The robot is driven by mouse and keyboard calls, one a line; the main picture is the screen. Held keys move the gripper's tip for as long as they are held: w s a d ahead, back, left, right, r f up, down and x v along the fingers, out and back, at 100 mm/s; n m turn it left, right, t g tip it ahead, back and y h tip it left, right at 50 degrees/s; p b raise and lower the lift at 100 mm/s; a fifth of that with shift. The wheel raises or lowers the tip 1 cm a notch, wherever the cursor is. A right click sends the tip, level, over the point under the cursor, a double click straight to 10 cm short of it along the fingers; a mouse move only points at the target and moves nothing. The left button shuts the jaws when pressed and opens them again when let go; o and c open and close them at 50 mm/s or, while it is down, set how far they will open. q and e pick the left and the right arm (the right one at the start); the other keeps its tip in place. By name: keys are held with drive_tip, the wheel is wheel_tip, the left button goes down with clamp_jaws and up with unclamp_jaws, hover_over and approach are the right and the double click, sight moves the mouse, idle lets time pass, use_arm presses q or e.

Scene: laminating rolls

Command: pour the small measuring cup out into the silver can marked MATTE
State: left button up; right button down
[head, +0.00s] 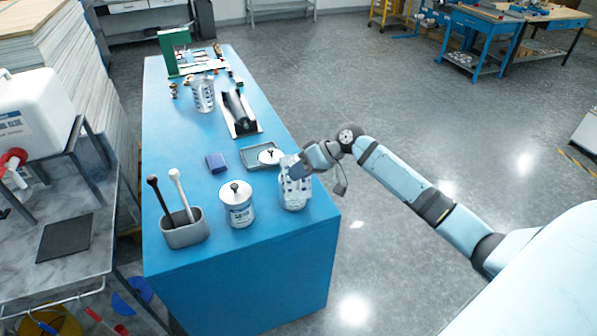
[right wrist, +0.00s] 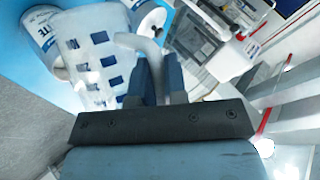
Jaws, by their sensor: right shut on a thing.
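A silver-white can (head: 238,212) stands upright near the front of the blue bench, with a pale top and a dark knob on it. Its label is too small to read in the head view. In the right wrist view a can (right wrist: 40,28) shows at upper left, with partial lettering ending in "TE". My right gripper (head: 301,168) is shut on the handle of a clear measuring cup (head: 292,193) with blue marks, right of the can. The cup (right wrist: 90,55) looks roughly upright; whether it touches the bench is unclear. Its contents cannot be made out. My left gripper is not in view.
Another clear marked cup (head: 203,95) stands farther back beside a black roller on a tray (head: 243,131). A grey tray (head: 250,163) with a round lid lies behind the held cup.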

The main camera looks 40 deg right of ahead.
drive_tip(key=shift+s+f, duration=0.1)
idle(0.5)
drive_tip(key=shift+s+a+n+t, duration=0.15)
drive_tip(key=shift+s+n+t, duration=0.1)
drive_tip(key=shift+n+t, duration=0.25)
drive_tip(key=shift+s+a+t+h+b, duration=0.1)
drive_tip(key=shift+s+t+h+b, duration=0.2)
drive_tip(key=shift+t+b, duration=0.15)
drive_tip(key=shift+r, duration=0.2)
drive_tip(key=shift+p, duration=0.3)
drive_tip(key=shift+f, duration=0.1)
drive_tip(key=shift+f+n+t+b, duration=0.15)
drive_tip(key=shift+n+t+b, duration=0.2)
drive_tip(key=shift+n+b, duration=0.1)
drive_tip(key=shift+a+f+n+t+h+b, duration=0.1)
drive_tip(key=shift+n+t+h+b, duration=0.35)
drive_tip(key=shift+t+b, duration=0.4)
